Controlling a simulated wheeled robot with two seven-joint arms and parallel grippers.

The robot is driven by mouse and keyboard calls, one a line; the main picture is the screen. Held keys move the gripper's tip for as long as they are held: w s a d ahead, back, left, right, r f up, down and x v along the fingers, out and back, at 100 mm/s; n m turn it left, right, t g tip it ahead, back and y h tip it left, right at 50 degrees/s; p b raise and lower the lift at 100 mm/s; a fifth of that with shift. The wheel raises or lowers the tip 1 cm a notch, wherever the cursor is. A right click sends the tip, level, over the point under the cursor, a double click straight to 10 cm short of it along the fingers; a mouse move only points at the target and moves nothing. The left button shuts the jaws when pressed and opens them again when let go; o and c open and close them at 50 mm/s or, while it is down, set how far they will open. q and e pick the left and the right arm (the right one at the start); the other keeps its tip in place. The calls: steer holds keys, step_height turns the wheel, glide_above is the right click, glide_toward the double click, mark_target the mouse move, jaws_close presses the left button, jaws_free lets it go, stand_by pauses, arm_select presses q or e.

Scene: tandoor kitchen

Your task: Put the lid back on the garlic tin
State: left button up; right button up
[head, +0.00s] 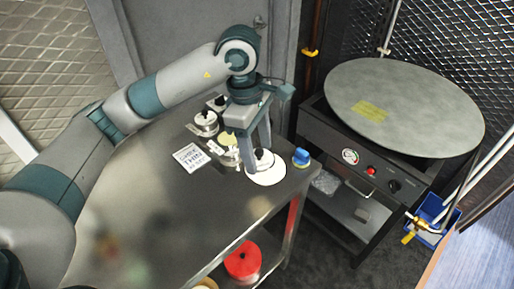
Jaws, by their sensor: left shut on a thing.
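My left gripper (256,154) points down over the right end of the steel table, its fingers around the black knob of a silver lid (266,160). The lid is at a white round mat (268,176); I cannot tell whether it touches the mat. Just left of the fingers is a small tin with a pale yellow top (228,139), partly hidden by the gripper. Another silver tin with a black-knobbed lid (205,124) stands further left, with one more behind it (219,102). I cannot read which tin is garlic. My right gripper is out of view.
A printed white card (191,157) lies left of the tins. A blue and yellow object (301,157) stands near the table's right edge. A griddle (404,107) stands to the right. A red container (243,262) is on the lower shelf. The table's front (160,210) is clear.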

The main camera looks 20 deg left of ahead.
arm_select(q)
steer(key=m+p, duration=0.1)
steer(key=a+m, duration=0.1)
steer(key=m, duration=0.1)
steer(key=shift+s+a+r+p, duration=0.15)
steer(key=shift+s+r+p, duration=0.2)
steer(key=shift+s+r, duration=0.05)
steer(key=s+a+r+m+g+y+p, duration=0.1)
steer(key=s+a+m+p, duration=0.4)
steer(key=m, duration=0.8)
steer(key=shift+a+r+g+y+p, duration=0.3)
steer(key=shift+a+y+p, duration=0.1)
steer(key=shift+a, duration=0.25)
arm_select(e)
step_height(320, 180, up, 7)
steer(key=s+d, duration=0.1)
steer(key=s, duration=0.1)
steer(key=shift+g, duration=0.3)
arm_select(q)
steer(key=shift+s, duration=0.1)
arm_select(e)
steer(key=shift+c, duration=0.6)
